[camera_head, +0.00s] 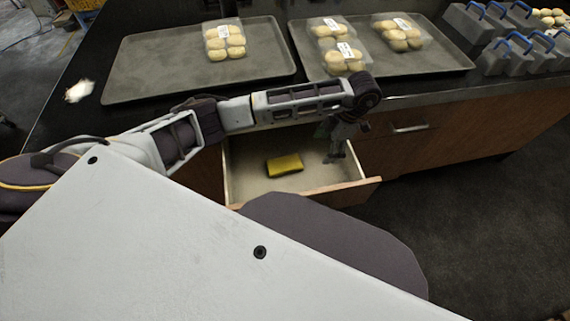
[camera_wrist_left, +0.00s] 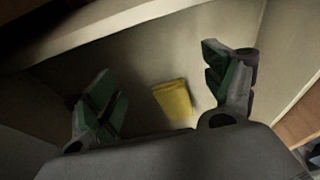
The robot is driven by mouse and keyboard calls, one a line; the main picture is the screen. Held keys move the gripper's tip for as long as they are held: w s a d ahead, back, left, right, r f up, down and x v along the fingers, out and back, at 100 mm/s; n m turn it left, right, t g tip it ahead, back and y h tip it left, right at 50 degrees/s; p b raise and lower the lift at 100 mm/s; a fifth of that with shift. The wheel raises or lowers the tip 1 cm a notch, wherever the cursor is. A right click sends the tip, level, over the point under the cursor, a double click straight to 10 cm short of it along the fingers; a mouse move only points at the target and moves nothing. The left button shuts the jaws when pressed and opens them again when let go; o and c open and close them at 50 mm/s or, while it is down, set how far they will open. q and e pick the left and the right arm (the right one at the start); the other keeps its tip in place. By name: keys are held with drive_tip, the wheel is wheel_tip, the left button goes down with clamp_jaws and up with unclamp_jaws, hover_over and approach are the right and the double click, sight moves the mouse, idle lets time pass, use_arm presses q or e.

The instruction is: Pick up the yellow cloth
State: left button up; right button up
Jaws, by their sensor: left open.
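The yellow cloth (camera_head: 284,165) lies folded on the floor of an open drawer (camera_head: 243,180). In the left wrist view the cloth (camera_wrist_left: 173,99) shows between the two fingers, on the pale drawer bottom (camera_wrist_left: 150,65). My left gripper (camera_head: 335,156) points down at the right part of the drawer, to the right of the cloth in the head view. It also shows in the left wrist view (camera_wrist_left: 165,85), with its green-padded fingers wide apart and nothing between the pads. The cloth is apart from the fingers. My right gripper is not in view.
The drawer's wooden front (camera_head: 345,193) and side walls bound the space around the cloth. Above is a dark counter with two grey trays (camera_head: 150,75) (camera_head: 445,65) holding packs of buns (camera_head: 225,40). A shut drawer (camera_head: 405,130) is to the right. Grey boxes with blue handles (camera_head: 500,58) stand at the right.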

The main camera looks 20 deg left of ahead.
use_arm(q)
drive_tip(key=shift+s+a, duration=0.1)
idle(0.3)
hover_over(285, 163)
drive_tip(key=d, duration=0.1)
drive_tip(key=shift+w+d, duration=0.1)
drive_tip(key=shift+w, duration=0.35)
idle(0.4)
drive_tip(key=shift+s+f, duration=0.1)
drive_tip(key=shift+f, duration=0.4)
drive_tip(key=x, duration=0.2)
drive_tip(key=shift+f+b, duration=0.3)
drive_tip(key=shift+f, duration=0.1)
drive_tip(key=shift+s+a+f, duration=0.15)
drive_tip(key=shift+a+f, duration=0.15)
drive_tip(key=shift+f, duration=0.2)
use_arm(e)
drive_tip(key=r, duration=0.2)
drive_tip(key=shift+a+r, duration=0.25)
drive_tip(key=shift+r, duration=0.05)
use_arm(q)
drive_tip(key=shift+c, duration=0.2)
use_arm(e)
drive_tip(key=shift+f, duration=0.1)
